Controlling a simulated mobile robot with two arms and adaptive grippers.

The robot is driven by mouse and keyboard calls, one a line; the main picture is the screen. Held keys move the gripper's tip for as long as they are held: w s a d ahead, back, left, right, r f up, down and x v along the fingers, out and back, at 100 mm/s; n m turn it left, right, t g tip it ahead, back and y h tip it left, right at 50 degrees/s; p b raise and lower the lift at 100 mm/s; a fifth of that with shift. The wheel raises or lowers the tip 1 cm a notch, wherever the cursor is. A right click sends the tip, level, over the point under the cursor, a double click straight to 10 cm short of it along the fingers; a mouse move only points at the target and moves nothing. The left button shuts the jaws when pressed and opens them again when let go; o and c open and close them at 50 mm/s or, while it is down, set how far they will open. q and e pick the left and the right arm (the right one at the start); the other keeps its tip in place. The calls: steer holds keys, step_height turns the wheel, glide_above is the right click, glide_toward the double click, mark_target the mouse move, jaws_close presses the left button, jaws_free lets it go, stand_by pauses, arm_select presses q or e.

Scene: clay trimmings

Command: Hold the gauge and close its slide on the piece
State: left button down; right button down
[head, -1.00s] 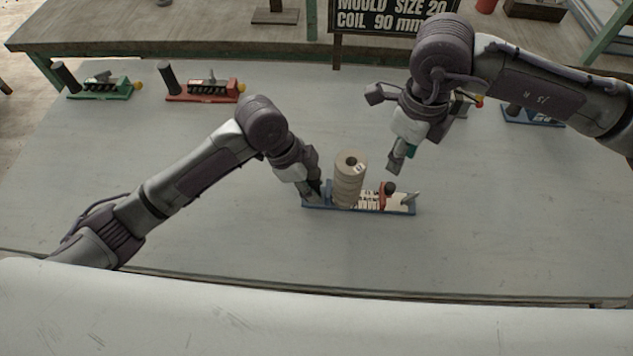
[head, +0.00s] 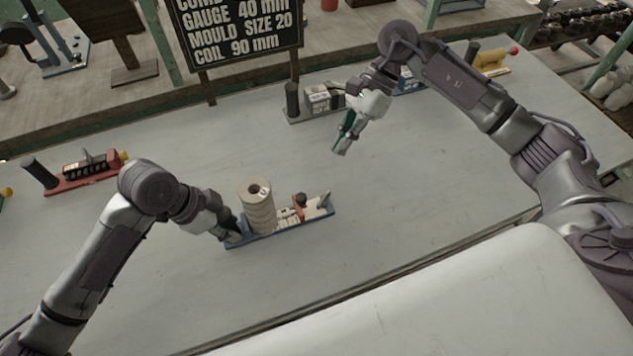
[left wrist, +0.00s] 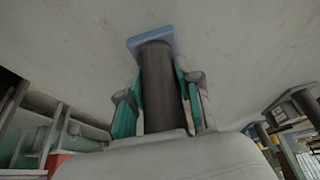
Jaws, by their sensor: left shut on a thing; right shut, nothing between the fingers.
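The gauge (head: 285,232) has a blue base and lies on the table. A beige ribbed clay piece (head: 258,210) stands upright on it near its left end. The red slide (head: 298,212) with a dark knob is to the right of the piece, with a small gap seeming to show between them. An upright grey end plate (head: 323,201) is at the right end. My left gripper (head: 231,229) is shut on the gauge's dark post handle (left wrist: 158,90), seen between green finger pads in the left wrist view. My right gripper (head: 342,150) is shut and empty, above and right of the slide.
A red gauge (head: 80,176) stands at the left. A grey gauge (head: 318,101), a blue one (head: 410,83) and a yellow one (head: 489,64) stand along the back. A black sign (head: 238,30) reads gauge 40 mm. The table right of the gauge is clear.

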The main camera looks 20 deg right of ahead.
mark_target(301, 204)
steer(key=d+n+y, duration=0.2)
steer(key=d, duration=0.2)
steer(key=x, duration=0.9)
steer(key=shift+w+f, duration=0.15)
steer(key=shift+f, duration=0.35)
steer(key=a, duration=0.3)
steer(key=shift+s+a+f, duration=0.1)
steer(key=shift+s+f, duration=0.2)
steer(key=shift+s, duration=0.1)
steer(key=shift+s+a, duration=0.1)
steer(key=shift+a, duration=0.4)
steer(key=a, duration=0.4)
steer(key=shift+a, duration=0.3)
steer(key=shift+d, duration=0.15)
